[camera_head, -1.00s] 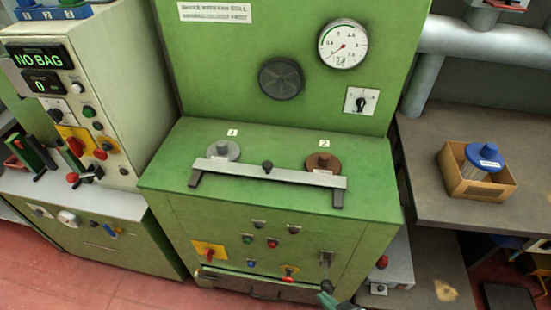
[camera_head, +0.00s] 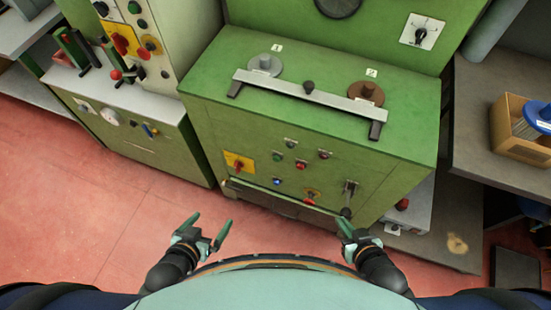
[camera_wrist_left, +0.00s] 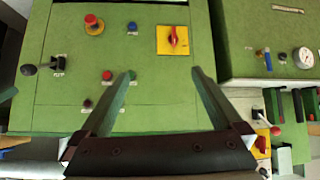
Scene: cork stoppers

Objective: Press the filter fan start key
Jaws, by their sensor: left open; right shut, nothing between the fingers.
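The green cabinet (camera_head: 240,130) carries small keys on its front, with labels too small to read, so I cannot tell which is the fan start key. The left wrist view shows the panel upside down, with a green key (camera_wrist_left: 132,76) near one fingertip. My right gripper (camera_head: 342,220) is shut and empty below the lever.
A yellow-plated red switch (camera_head: 238,162), red mushroom button (camera_head: 310,196) and lever (camera_head: 348,195) project from the front. The red floor (camera_head: 110,215) at left is clear.

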